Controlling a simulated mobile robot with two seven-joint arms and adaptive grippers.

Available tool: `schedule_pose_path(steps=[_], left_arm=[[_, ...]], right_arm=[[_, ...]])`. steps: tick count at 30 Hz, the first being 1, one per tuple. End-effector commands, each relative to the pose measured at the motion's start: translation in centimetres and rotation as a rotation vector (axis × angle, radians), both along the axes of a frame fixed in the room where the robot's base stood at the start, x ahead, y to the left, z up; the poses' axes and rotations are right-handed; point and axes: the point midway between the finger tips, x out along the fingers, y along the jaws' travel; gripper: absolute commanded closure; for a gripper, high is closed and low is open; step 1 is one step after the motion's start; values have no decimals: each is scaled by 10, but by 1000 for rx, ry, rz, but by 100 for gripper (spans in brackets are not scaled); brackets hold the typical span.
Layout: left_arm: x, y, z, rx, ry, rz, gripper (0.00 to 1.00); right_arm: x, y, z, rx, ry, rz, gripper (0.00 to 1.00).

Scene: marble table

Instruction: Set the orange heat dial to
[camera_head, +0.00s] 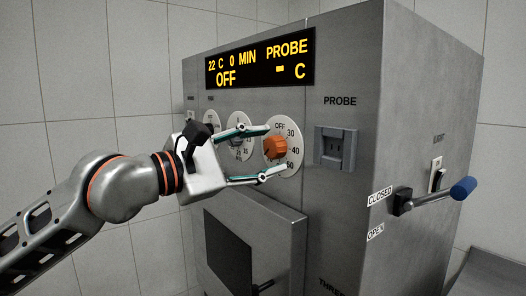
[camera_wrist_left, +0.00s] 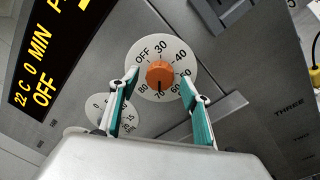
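The orange heat dial (camera_head: 275,148) sits on a round white scale on the front of the grey machine, marked OFF, 30, 40 and on. In the left wrist view the orange dial (camera_wrist_left: 160,75) shows a dark pointer line near the 70 mark. The display (camera_head: 260,62) reads 22 C, 0 MIN, OFF. My left gripper (camera_head: 262,153) is open, its teal-padded fingers spread above and below the dial in the head view. In the left wrist view the fingers (camera_wrist_left: 160,100) stand apart on either side, with no visible contact. My right gripper is not in view.
A second dial (camera_head: 238,142) is left of the orange one, partly behind my gripper. A probe socket (camera_head: 336,148) is to the right. A blue-tipped lever (camera_head: 462,188) sticks out from the machine's right side by CLOSED and OPEN labels. A dark window (camera_head: 229,252) is below.

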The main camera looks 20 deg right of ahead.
Motion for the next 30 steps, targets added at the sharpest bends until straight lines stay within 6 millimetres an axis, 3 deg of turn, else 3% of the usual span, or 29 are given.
schedule_pose_path(steps=[8,21,30], left_arm=[[-5,14,0,-1,0,1,53],[-36,91,-4,0,0,2,53],[-45,111,-5,0,1,1,53]], right_arm=[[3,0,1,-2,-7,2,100],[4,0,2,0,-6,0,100],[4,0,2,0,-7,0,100]])
